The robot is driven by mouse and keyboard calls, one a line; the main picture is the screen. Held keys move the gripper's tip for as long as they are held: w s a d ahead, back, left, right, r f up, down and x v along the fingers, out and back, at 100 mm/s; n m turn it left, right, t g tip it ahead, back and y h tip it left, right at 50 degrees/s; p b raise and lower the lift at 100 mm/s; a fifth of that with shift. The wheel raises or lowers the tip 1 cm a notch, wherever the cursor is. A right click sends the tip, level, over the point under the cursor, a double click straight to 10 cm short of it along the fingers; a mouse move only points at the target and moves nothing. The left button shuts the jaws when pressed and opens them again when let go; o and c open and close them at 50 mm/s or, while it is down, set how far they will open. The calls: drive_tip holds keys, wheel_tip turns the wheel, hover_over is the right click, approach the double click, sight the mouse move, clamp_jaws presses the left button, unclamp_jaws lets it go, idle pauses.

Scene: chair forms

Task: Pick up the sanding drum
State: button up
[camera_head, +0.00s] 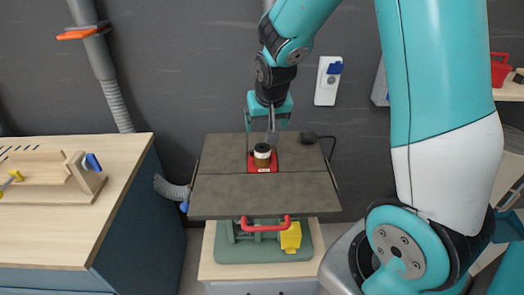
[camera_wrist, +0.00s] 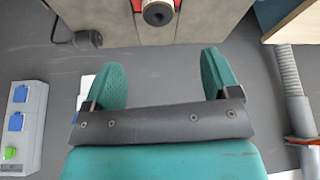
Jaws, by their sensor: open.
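In the wrist view the drum (camera_wrist: 157,14) is at the top edge, seen end-on with a dark hole, and is partly cut off. My gripper (camera_head: 268,121) is behind and above the drum in the head view, apart from it. In the wrist view my gripper (camera_wrist: 161,68) has its two teal fingers spread wide with nothing between them.
The machine table (camera_head: 225,195) sits on a green base with a red bar (camera_head: 265,226) and a yellow box (camera_head: 291,237). A wooden workbench (camera_head: 75,230) stands left, and a wall socket (camera_head: 328,82) is behind.

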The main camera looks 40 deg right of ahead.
sight(263, 147)
drive_tip(key=p+x, duration=0.2)
drive_tip(key=x, duration=0.8)
drive_tip(key=shift+f, duration=0.2)
drive_tip(key=shift+p+x, duration=1.5)
drive_tip(key=shift+x, duration=1.1)
drive_tip(key=shift+s+d, duration=0.1)
drive_tip(key=shift+d, duration=0.05)
drive_tip(key=c, duration=1.1)
drive_tip(key=shift+o, duration=0.2)
drive_tip(key=shift+r, duration=0.15)
